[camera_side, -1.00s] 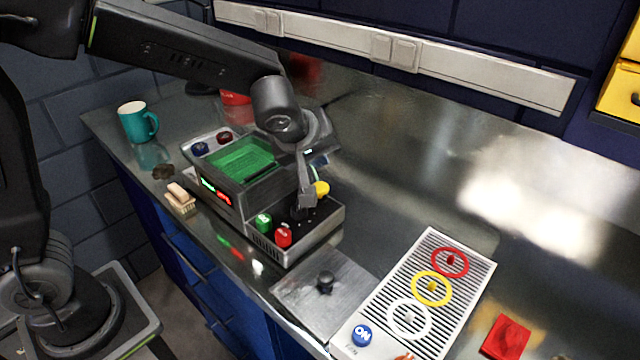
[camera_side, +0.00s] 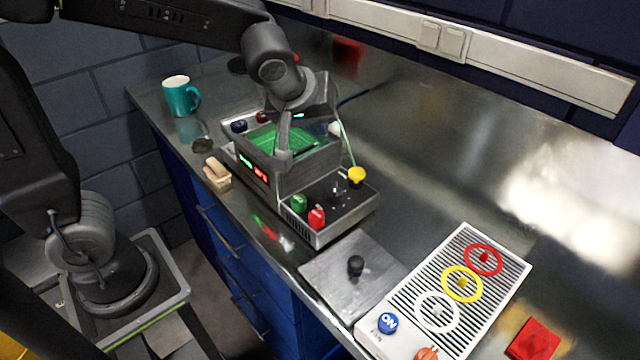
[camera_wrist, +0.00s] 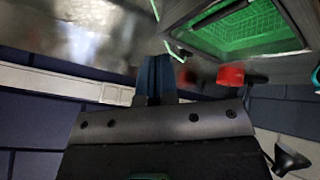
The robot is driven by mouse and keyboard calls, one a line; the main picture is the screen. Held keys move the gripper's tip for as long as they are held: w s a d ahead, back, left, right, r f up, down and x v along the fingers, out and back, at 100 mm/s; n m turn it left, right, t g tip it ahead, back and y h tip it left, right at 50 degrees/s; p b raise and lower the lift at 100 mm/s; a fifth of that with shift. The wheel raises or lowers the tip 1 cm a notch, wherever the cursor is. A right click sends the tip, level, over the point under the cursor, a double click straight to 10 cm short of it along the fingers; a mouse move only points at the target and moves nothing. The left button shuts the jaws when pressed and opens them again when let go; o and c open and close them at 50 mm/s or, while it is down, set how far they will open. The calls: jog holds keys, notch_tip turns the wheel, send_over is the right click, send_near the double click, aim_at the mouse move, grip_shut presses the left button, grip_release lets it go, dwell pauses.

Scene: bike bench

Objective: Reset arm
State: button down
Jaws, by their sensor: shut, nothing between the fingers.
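My gripper (camera_side: 283,155) is shut and empty in the side view. It is in front of or over the green-lit screen (camera_side: 278,140) of the bench device; its exact height above it I cannot tell. In the wrist view my gripper's fingers (camera_wrist: 155,76) are together at the centre, with nothing between them. The device's front panel carries a green button (camera_side: 299,203), a red button (camera_side: 317,217) and a yellow knob (camera_side: 356,175). The device's green-lit opening also shows in the wrist view (camera_wrist: 250,32).
A teal mug (camera_side: 180,97) and a small wooden-handled brush (camera_side: 217,172) stand left of the device. A metal plate with a black knob (camera_side: 355,265), a slatted white panel (camera_side: 447,295) and a red block (camera_side: 534,340) lie to the right. The steel bench behind is mostly clear.

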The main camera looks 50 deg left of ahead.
jog(key=s+a+m, duration=0.1)
jog(key=s, duration=0.1)
jog(key=s+a+r+m, duration=0.1)
jog(key=s, duration=0.1)
jog(key=s+r+m, duration=0.1)
jog(key=s, duration=0.2)
jog(key=shift+a+g, duration=0.3)
jog(key=shift+a, duration=0.1)
jog(key=s+m+h, duration=0.1)
jog(key=s+m, duration=0.4)
jog(key=s, duration=0.5)
jog(key=shift+a+f+m+g, duration=0.3)
jog(key=shift+a+f, duration=0.1)
jog(key=shift+f, duration=0.05)
